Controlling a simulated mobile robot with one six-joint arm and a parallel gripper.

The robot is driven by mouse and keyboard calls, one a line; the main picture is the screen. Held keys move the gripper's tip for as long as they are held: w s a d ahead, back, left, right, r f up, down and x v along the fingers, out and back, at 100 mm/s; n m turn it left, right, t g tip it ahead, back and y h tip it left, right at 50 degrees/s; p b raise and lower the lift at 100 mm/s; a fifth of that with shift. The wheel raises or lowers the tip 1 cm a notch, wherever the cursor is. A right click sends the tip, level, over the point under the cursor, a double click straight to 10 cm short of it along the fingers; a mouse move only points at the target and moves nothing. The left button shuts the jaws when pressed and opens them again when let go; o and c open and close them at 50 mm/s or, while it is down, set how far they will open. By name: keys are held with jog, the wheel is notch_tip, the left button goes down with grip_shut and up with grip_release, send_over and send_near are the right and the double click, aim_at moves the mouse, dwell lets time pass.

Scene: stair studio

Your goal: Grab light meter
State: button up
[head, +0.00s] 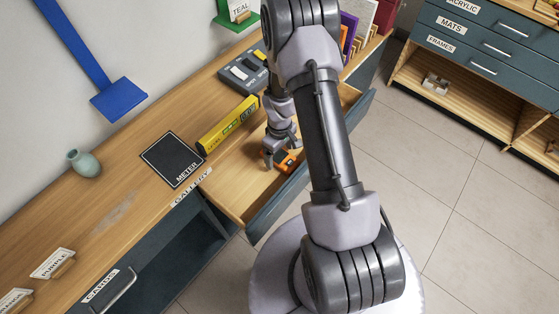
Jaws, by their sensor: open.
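A small orange and dark device (290,165), which looks like the light meter, lies in the open wooden drawer (243,187). My gripper (273,160) points down into the drawer, at the left end of the device. It is open. I cannot tell whether its fingers straddle or touch the device, because my wrist hides part of it. A black mat labelled METER (168,155) lies bare on the counter, left of the drawer.
A yellow level (228,125) lies along the counter edge behind the drawer. A grey switch box (242,70), a green TEAL stand (238,12) and a teal vase (84,163) stand on the counter (100,215). Drawer units stand at right.

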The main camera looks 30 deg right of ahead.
jog(key=shift+f, duration=0.15)
jog(key=shift+c, duration=1)
jog(key=c, duration=1.4)
